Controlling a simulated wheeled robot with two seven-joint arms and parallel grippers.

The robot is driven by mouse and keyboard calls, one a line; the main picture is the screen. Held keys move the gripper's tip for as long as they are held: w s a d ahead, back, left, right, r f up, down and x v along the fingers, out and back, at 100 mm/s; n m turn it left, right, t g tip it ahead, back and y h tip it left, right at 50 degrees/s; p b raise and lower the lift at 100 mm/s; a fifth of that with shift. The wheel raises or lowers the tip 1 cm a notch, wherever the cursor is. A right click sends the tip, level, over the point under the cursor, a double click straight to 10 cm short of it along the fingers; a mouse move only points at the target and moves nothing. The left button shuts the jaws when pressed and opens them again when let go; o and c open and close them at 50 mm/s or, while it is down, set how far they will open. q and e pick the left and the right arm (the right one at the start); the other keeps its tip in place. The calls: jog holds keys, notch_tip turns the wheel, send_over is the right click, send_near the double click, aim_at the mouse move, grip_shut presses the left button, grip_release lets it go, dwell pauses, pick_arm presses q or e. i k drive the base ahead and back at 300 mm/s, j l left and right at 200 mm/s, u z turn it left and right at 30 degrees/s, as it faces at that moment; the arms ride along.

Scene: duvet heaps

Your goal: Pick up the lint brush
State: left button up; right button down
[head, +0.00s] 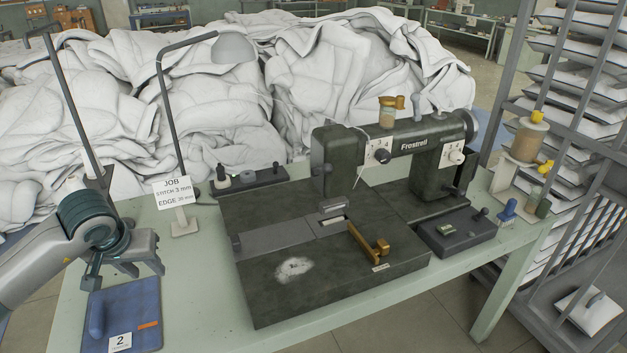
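A rounded blue object (97,314) lies on the blue mat (135,308) at the table's left front corner; it may be the lint brush, but its bristles cannot be made out. My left gripper (125,270) is over the far edge of this mat, fingers apart and nothing seen between them. It is beyond the blue object and apart from it. A small blue upright piece (508,210) stands at the table's right end; what it is cannot be told. My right gripper is not in view.
A dark sewing machine (395,150) with a wide bed (330,285) fills the table's middle. A white fluffy patch (293,268) lies on the bed. A lamp (165,90) and a job card (173,192) stand behind my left gripper. White duvets (200,110) heap behind the table (195,290).

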aim_at(507, 217)
jog(key=z, duration=1.05)
